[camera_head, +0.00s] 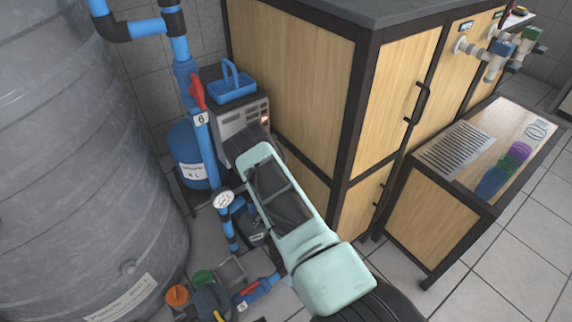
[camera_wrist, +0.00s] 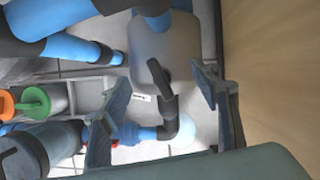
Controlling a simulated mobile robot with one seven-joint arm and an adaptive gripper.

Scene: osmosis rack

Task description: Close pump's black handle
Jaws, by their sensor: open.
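In the wrist view, the black handle (camera_wrist: 157,70) is a short dark lever on top of the rounded grey pump body (camera_wrist: 149,50). It lies slightly slanted in the picture. My gripper (camera_wrist: 161,82) is open, with one finger left and one right of the handle. Neither finger appears to touch it, but the height gap is hard to judge. In the head view, my pale green arm reaches down by the pump area, and my gripper and the black handle cannot be clearly made out there.
A wooden cabinet (camera_head: 290,75) stands close right of my arm; its panel (camera_wrist: 275,70) fills the wrist view's right edge. Blue pipes with a red-handled valve (camera_head: 197,92) and a gauge (camera_head: 223,200) stand left. A large grey tank (camera_head: 75,150) blocks the far left.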

